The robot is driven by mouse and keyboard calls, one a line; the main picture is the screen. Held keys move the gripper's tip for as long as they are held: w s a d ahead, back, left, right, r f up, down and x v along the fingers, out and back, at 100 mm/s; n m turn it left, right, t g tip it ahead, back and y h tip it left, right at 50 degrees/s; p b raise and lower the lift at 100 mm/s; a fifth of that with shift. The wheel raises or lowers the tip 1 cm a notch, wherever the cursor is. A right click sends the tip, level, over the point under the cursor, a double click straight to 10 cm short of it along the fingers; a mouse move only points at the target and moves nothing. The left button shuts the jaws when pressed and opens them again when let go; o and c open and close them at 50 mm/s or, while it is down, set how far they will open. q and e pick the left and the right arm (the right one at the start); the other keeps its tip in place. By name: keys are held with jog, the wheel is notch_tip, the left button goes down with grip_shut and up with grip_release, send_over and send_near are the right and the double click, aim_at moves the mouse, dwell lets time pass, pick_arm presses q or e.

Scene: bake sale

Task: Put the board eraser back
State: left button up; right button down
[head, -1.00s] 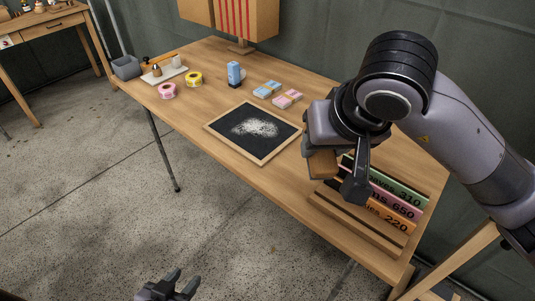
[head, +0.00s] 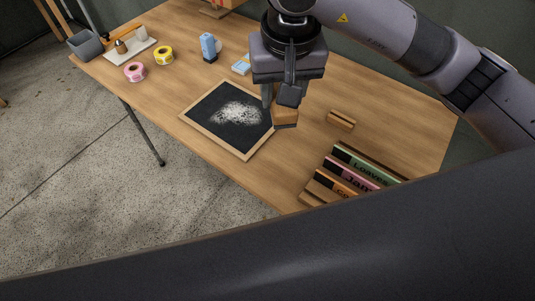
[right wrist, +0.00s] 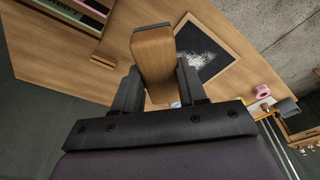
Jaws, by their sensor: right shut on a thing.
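The board eraser (head: 285,114) is a wood-coloured block; it also fills the top middle of the right wrist view (right wrist: 153,50). My right gripper (head: 278,98) is shut on it and holds it over the right corner of the slate; I cannot tell the height above the table. The chalkboard slate (head: 212,103) lies flat in a wooden frame with a white chalk smear in its middle. A small wooden holder (head: 341,120) stands on the table to the right of the eraser, apparently empty. My left gripper is out of view.
A wooden rack (head: 310,200) with green, pink and orange label signs (head: 352,165) stands at the front right. Pink tape (head: 134,72), yellow tape (head: 164,55) and a blue device (head: 208,46) stand at the back left. Table beyond the small holder is clear.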

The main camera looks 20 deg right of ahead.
notch_tip(320, 180, down, 16)
jog(key=shift+r+b, duration=0.25)
jog(key=shift+b, duration=0.4)
notch_tip(320, 180, down, 4)
jog(key=shift+f, duration=0.2)
jog(key=shift+f, duration=0.15)
jog(key=c, duration=0.6)
grip_release()
